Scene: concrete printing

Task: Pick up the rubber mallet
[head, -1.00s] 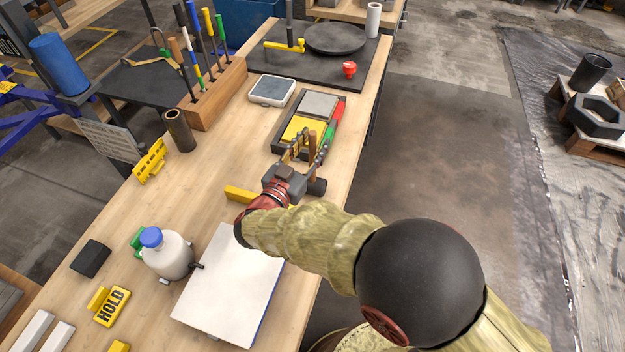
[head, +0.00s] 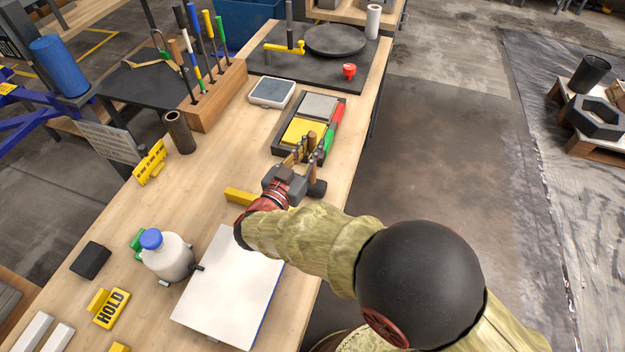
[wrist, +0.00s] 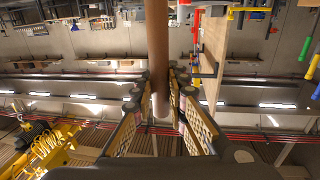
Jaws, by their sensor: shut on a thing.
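The rubber mallet has a brown wooden handle (head: 311,140) that stands up and a black head (head: 317,188) low beside my gripper, at the right edge of the workbench. My gripper (head: 308,150) is shut on the handle. In the wrist view the handle (wrist: 157,45) runs down between the two fingers of my gripper (wrist: 158,95), which press in from both sides. The mallet head is out of the wrist view. Whether the head touches the bench I cannot tell.
A dark tray (head: 285,152) with yellow and grey blocks and red and green-handled tools lies just beyond my gripper. A yellow bar (head: 240,195) and a white board (head: 230,290) lie nearer. A white bottle (head: 167,257) stands left. Floor lies beyond the bench's right edge.

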